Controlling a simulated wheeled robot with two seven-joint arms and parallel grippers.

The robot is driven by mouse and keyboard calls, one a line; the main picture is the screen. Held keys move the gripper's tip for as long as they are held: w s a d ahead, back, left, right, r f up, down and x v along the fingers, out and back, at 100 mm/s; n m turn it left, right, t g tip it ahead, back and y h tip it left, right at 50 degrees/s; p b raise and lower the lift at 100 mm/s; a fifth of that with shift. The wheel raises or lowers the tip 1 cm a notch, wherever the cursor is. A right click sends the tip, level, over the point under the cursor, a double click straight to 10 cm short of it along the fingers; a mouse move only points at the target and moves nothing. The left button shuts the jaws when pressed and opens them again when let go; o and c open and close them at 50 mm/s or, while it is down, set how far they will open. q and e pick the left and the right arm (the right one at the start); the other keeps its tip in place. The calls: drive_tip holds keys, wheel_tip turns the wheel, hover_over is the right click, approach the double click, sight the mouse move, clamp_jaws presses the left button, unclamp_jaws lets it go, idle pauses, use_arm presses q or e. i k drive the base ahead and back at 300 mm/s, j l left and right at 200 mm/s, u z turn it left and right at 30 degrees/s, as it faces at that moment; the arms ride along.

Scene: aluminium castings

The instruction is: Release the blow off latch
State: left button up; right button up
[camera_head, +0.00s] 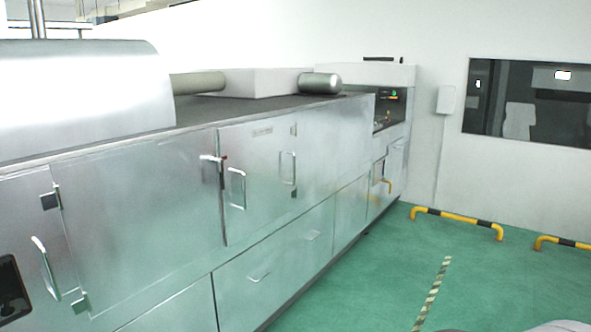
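A long silver metal machine cabinet (140,210) runs along the left from near to far. A second bar handle (288,167) is on the right part of that door. Neither of my grippers is in view, and nothing is seen touching the latch.
A nearer door handle (45,268) stands out at the lower left. Lower drawers (275,265) line the cabinet base. The green floor (375,285) to the right is open, with a striped line (432,293). Yellow-black barriers (457,221) stand by the far wall.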

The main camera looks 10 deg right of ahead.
sight(220, 160)
drive_tip(key=i+l, duration=0.5)
drive_tip(key=i+l+u, duration=0.15)
drive_tip(key=i+l, duration=0.85)
drive_tip(key=i+l+u, duration=0.15)
drive_tip(key=i+l, duration=0.35)
drive_tip(key=l, duration=0.2)
drive_tip(key=i+l, duration=0.45)
drive_tip(key=l, duration=0.15)
drive_tip(key=u, duration=0.05)
